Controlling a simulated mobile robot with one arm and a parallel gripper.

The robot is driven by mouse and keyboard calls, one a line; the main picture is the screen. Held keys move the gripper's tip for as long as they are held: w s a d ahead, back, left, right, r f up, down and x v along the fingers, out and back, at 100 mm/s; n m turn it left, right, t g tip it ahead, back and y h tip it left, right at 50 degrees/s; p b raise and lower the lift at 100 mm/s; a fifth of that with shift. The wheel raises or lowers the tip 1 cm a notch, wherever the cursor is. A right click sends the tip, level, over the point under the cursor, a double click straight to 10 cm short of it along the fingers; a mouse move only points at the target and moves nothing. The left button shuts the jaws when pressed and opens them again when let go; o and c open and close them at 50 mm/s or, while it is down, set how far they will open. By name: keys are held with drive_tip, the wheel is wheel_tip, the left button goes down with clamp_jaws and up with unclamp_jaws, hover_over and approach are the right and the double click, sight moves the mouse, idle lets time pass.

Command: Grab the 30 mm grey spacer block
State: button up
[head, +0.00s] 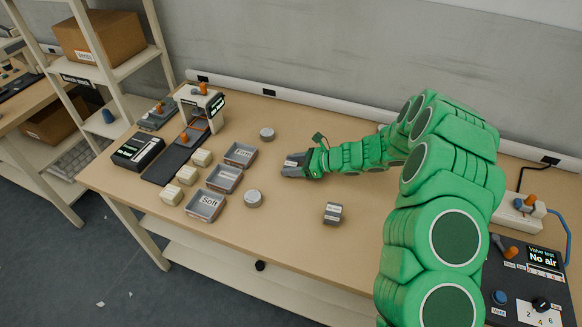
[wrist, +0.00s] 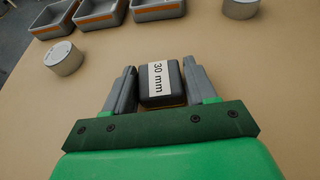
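The 30 mm grey spacer block (wrist: 160,83) lies between my gripper's two grey fingers in the wrist view, its white "30 mm" label facing up. My gripper (wrist: 160,82) has one finger close along each side of it. I see hardly any gap, but cannot tell whether the fingers press on it. In the head view my gripper (head: 294,164) is low over the middle of the table, around the block. A second grey block (head: 332,213) with a label too small to read stands apart, nearer the front edge.
Three grey trays, including the "Soft" tray (head: 205,205), stand left of my gripper, beside cream pieces (head: 186,176). Round grey discs (head: 253,198) and (head: 267,133) lie nearby. A press-like stand (head: 201,108) is at the back left, a "No air" valve panel (head: 530,275) at the right.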

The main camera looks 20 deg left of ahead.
sight(293, 164)
drive_tip(key=c, duration=0.6)
drive_tip(key=shift+r, duration=0.15)
drive_tip(key=shift+r, duration=0.55)
wheel_tip(293, 164, up, 2)
drive_tip(key=shift+r, duration=0.1)
drive_tip(key=s+d+r, duration=0.7)
drive_tip(key=s+r, duration=0.2)
drive_tip(key=s, duration=0.2)
drive_tip(key=shift+s+d+r, duration=0.25)
drive_tip(key=shift+s+d, duration=0.1)
drive_tip(key=shift+s, duration=0.05)
